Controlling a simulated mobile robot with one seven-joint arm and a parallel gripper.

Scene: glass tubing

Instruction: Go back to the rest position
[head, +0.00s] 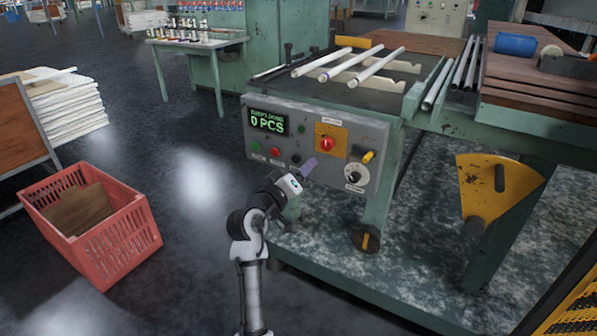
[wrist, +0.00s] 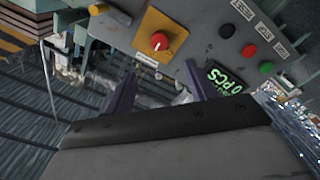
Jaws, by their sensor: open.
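My gripper (head: 305,170) is in front of the grey control panel (head: 282,142) of the green machine, near its lower edge. In the wrist view my gripper (wrist: 158,95) shows two purple fingers spread apart with nothing between them. The panel has a red knob on a yellow plate (head: 326,144), also in the wrist view (wrist: 160,41), and a green display (head: 267,121) reading 0 PCS. I cannot tell from these views whether a finger touches the panel.
Several glass tubes (head: 376,67) lie on the machine top. A red crate (head: 125,240) with a brown board stands on the floor at left. A yellow bracket (head: 480,190) is at right. The floor (head: 195,190) between crate and machine is clear.

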